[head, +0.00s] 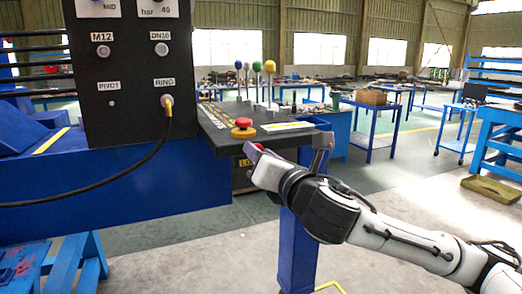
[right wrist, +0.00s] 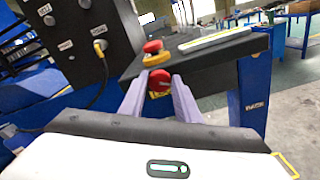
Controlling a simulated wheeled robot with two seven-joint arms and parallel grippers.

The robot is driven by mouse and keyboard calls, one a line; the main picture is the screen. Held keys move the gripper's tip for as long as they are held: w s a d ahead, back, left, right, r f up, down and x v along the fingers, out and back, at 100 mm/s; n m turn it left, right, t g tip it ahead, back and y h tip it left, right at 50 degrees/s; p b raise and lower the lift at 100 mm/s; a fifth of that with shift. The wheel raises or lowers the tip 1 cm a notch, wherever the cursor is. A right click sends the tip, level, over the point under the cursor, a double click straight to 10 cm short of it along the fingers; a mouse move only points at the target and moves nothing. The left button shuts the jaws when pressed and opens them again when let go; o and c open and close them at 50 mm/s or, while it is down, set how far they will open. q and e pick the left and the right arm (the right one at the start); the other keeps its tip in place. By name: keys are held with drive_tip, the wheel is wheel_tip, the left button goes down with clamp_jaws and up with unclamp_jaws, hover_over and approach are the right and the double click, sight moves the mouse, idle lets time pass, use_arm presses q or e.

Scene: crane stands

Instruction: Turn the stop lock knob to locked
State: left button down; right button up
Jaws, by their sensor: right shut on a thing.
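The stop lock knob (right wrist: 159,80) is a round red knob with a small pale mark, on the front face of the black console just under its top, in the right wrist view. My right gripper (right wrist: 160,90) has its two purple fingers on either side of the knob, shut on it. In the head view my right gripper (head: 251,152) reaches the console front from the right and hides the knob. Part of a yellow label (head: 246,162) shows beside the fingers; its full text is hidden. My left gripper is in neither view.
A red mushroom button on a yellow base (head: 242,128) stands on the console top (head: 215,138), just above my fingers. Levers with coloured balls (head: 257,67) stand behind it. A black cable (head: 150,157) hangs from the upright panel at left.

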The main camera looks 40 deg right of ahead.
drive_tip(key=m, duration=0.4)
drive_tip(key=m+p, duration=0.1)
drive_tip(key=m, duration=0.3)
drive_tip(key=m+p, duration=0.1)
drive_tip(key=m, duration=0.3)
drive_tip(key=shift+f+m, duration=0.25)
drive_tip(key=shift+m, duration=0.05)
idle(0.4)
drive_tip(key=o, duration=1)
